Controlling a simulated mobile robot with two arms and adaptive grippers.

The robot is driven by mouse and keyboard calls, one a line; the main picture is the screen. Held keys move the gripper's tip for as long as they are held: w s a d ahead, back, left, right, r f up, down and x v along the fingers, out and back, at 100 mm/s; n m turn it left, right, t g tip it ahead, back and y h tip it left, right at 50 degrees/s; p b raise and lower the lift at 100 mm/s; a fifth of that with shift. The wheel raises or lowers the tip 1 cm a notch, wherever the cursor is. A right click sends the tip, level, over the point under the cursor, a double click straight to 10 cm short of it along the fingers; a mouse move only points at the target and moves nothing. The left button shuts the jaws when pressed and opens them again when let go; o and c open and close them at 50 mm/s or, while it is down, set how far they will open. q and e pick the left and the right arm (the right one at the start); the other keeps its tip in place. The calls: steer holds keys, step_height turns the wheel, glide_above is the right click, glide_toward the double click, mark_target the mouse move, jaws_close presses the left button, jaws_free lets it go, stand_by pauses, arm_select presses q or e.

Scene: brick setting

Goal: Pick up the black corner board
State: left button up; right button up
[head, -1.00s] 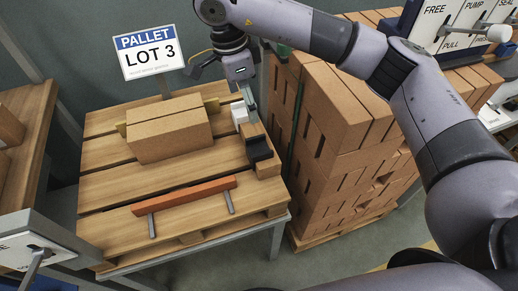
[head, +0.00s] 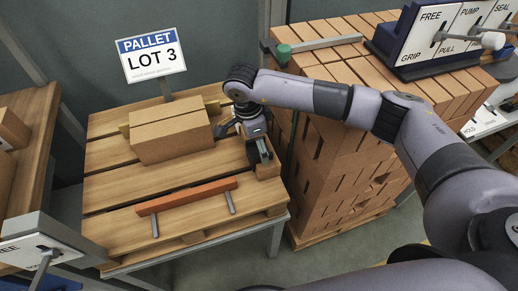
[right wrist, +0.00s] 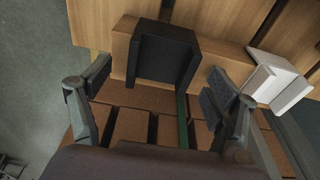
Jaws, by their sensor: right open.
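The black corner board (right wrist: 165,55) shows in the right wrist view as a dark angled piece seated on a wooden block (right wrist: 225,62). My right gripper (right wrist: 157,82) is open, with one finger to each side of the board and a gap on both sides. The board's lower edge reaches toward the space between the fingers. In the head view, my right gripper (head: 262,152) is over the right end of the pallet and hides most or all of the board. A white corner board (right wrist: 278,78) sits to the right on the same block. My left gripper is not in view.
A brown carton (head: 172,133) stands on the wooden pallet (head: 110,190) behind an orange bar (head: 187,195) on two metal supports. A tall brick stack (head: 340,170) stands close to the right of the pallet. A lot sign (head: 150,55) stands behind.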

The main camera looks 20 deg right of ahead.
steer(key=shift+f, duration=0.7)
steer(key=shift+c, duration=0.4)
steer(key=c, duration=1.2)
